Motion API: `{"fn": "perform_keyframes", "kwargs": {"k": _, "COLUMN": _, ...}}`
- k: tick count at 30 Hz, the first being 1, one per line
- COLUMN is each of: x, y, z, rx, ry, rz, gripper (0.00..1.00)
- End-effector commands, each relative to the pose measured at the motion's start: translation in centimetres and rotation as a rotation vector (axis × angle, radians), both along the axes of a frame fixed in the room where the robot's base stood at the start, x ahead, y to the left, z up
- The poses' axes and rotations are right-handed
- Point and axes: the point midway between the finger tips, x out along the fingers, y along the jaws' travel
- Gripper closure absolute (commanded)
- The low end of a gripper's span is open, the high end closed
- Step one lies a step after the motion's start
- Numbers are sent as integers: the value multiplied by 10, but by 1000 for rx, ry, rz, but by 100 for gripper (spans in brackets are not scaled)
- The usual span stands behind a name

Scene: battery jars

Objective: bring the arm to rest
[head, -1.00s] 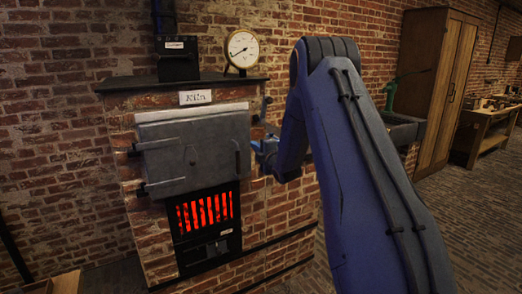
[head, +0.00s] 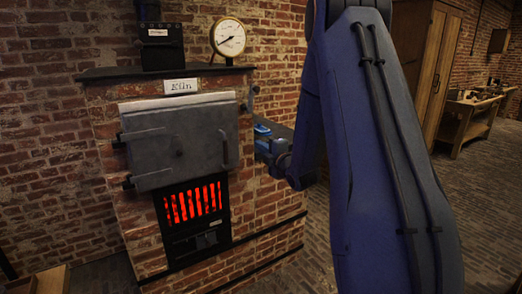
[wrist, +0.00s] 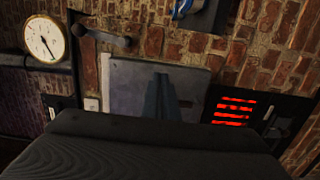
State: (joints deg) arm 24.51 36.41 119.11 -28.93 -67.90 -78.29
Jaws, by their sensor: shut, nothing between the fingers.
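My arm (head: 375,150) rises large and blue on the right of the head view, bent at the top. Its wrist part (head: 278,160) hangs beside the kiln's right side, and the fingers cannot be made out there. In the wrist view my gripper (wrist: 161,78) is shut and empty, its dark fingers in front of the grey kiln door (wrist: 125,82). I cannot tell how far apart they are. The door (head: 180,140) is shut in the head view.
The brick kiln has a glowing grate (head: 193,205) below its door and a gauge (head: 228,37) on top. A small blue thing (wrist: 182,8), unclear, shows at the wrist view's top edge. A wooden cabinet (head: 432,65) and workbench (head: 470,115) stand right. Floor (head: 485,200) there is clear.

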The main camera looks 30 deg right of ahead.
Motion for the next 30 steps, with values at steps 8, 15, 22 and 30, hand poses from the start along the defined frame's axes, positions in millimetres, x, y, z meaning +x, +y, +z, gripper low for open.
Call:
{"fn": "perform_keyframes", "kwargs": {"k": 8, "x": -6, "y": 2, "z": -1, "rx": 10, "ry": 10, "rz": 0, "gripper": 100}}
{"fn": "perform_keyframes", "kwargs": {"k": 15, "x": -24, "y": 33, "z": -27, "rx": 245, "ry": 252, "rz": -84, "gripper": 100}}
{"fn": "perform_keyframes", "kwargs": {"k": 22, "x": -100, "y": 84, "z": -74, "rx": 634, "ry": 623, "rz": -330, "gripper": 100}}
{"fn": "perform_keyframes", "kwargs": {"k": 30, "x": -248, "y": 150, "z": -111, "rx": 1018, "ry": 993, "rz": -768, "gripper": 100}}
